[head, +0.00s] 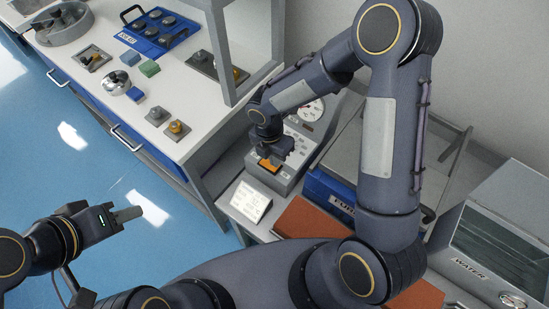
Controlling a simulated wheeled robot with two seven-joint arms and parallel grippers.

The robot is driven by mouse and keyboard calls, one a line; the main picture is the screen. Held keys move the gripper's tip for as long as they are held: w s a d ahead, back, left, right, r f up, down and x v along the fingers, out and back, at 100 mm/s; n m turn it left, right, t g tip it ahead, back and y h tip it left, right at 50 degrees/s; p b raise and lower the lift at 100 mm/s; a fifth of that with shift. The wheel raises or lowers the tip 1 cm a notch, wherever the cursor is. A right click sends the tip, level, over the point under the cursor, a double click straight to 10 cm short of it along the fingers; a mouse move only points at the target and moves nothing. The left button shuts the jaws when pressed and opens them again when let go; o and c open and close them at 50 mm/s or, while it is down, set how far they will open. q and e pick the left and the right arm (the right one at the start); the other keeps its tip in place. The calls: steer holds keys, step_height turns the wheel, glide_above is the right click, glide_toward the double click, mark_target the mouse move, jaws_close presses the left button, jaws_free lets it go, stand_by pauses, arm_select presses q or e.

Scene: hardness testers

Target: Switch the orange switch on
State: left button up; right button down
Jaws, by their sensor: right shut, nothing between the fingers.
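The orange switch (270,166) sits on the sloped front of a grey tester (287,177) in the middle of the head view. My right gripper (268,156) is shut and empty, right at the switch, and covers part of it. I cannot tell whether it touches the switch, nor which way the switch is set. My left gripper (128,214) is at the lower left, over the blue floor and far from the switch. Its fingers look close together, but I cannot tell whether they are open or shut.
A round gauge (312,109) stands behind the switch. A white label card (245,202) lies in front of the tester. A white bench (190,105) with blue drawers holds several small parts at the upper left. A box marked WATER (505,240) is at the right. Blue floor (80,160) is clear.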

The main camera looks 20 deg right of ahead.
steer(key=shift+f, duration=0.3)
steer(key=shift+s+d+f+b, duration=0.1)
steer(key=shift+s+f+b, duration=0.05)
steer(key=shift+f+b, duration=0.3)
steer(key=shift+r, duration=0.15)
steer(key=shift+r+p, duration=0.1)
steer(key=shift+p, duration=0.2)
steer(key=shift+w+a+r, duration=0.2)
steer(key=shift+w+a, duration=0.3)
steer(key=shift+w, duration=0.1)
